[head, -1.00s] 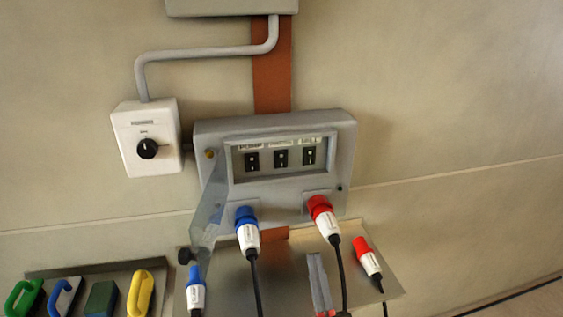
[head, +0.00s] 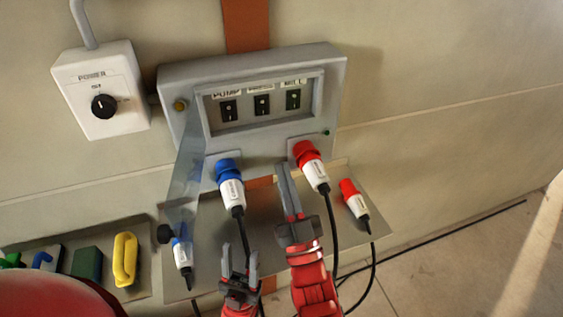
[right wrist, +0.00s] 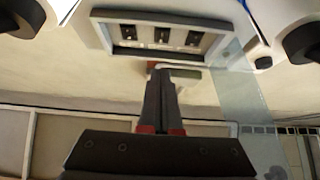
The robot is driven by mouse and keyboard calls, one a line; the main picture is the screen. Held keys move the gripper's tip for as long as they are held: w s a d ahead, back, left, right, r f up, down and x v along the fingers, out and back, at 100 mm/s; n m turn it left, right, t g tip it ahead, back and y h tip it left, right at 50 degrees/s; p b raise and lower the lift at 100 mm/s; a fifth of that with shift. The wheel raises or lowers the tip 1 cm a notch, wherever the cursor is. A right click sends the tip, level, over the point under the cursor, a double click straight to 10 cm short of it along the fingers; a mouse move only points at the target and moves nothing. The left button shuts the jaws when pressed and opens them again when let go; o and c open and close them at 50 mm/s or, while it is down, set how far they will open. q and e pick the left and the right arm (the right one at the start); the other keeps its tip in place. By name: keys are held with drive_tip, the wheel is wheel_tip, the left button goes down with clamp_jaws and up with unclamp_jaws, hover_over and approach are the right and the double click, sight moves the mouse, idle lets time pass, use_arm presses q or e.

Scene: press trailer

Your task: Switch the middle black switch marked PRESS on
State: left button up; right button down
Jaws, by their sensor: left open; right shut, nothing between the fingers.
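The middle black switch (head: 262,105) sits between two like switches in the recessed window of the grey panel box (head: 335,95). Its label is too small to read surely. It also shows in the right wrist view (right wrist: 162,35). My right gripper (head: 283,168) is shut and empty, below the window between the blue and red plugs, apart from the switch. Its closed fingers (right wrist: 160,74) point towards the window in the right wrist view. My left gripper (head: 240,250) is open and empty, lower and left of the right one, near the blue plug's cable.
A clear cover (head: 186,165) stands swung open at the window's left. A blue plug (head: 230,182) and a red plug (head: 311,165) stick out below the window. A white POWER box (head: 101,92) is at left. Colored handles, including a yellow one (head: 125,258), hang lower left.

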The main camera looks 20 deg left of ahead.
sight(263, 108)
drive_tip(key=shift+w+a+r+p, duration=0.75)
drive_tip(key=shift+w+a, duration=0.2)
drive_tip(key=shift+w, duration=0.45)
drive_tip(key=shift+w+a+r+p, duration=0.75)
drive_tip(key=shift+w+a, duration=0.15)
drive_tip(key=shift+w, duration=0.5)
drive_tip(key=shift+w+a+r+p, duration=0.75)
drive_tip(key=shift+w+a, duration=0.2)
drive_tip(key=shift+w, duration=0.45)
